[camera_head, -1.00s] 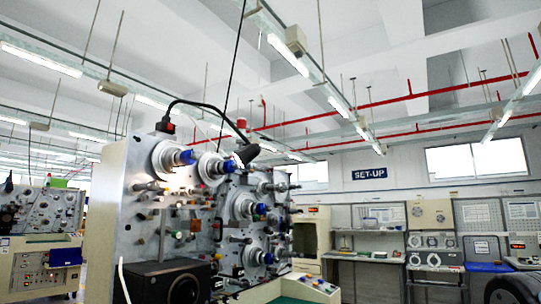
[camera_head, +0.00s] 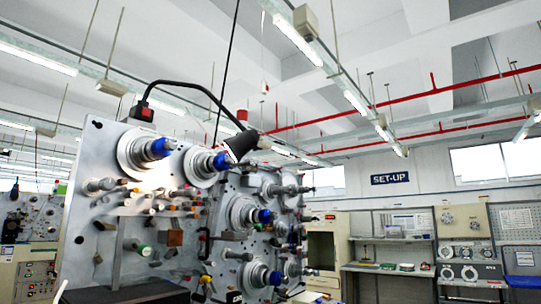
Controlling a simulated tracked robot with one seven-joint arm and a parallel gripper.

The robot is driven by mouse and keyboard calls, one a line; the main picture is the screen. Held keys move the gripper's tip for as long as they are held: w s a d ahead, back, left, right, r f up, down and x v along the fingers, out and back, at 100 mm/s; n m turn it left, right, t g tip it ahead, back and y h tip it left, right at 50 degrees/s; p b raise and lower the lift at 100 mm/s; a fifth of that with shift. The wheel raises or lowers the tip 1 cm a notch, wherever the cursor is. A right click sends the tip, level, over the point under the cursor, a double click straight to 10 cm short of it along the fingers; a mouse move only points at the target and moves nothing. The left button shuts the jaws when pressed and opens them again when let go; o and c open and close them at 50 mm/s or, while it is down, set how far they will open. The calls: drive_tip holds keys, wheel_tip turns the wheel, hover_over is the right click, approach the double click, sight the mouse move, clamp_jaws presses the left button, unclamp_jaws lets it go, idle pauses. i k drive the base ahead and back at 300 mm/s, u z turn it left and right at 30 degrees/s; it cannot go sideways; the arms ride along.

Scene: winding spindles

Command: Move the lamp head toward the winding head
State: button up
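A black lamp head (camera_head: 241,145) hangs at the end of a curved black gooseneck arm (camera_head: 190,86), which rises from a clamp with a red switch (camera_head: 141,111) on the top edge of the winding machine (camera_head: 92,165). The lamp head is tilted, with its lit opening facing down and left, close to the upper blue-tipped spindle (camera_head: 222,161). Another blue-tipped spindle (camera_head: 161,147) sits to its left on the metal panel. Several more spindles sit lower on the right. Which part is the winding head, I cannot tell for sure. My gripper is not in view.
A black box (camera_head: 125,292) stands at the machine's lower front. A black cable (camera_head: 230,60) hangs from the ceiling behind the lamp. Workbenches (camera_head: 390,268) line the back wall under a SET-UP sign (camera_head: 390,179). Another machine (camera_head: 28,230) stands at the far left.

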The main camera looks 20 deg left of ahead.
sight(238, 147)
drive_tip(key=u, duration=0.2)
drive_tip(key=i, duration=1.15)
drive_tip(key=u, duration=0.6)
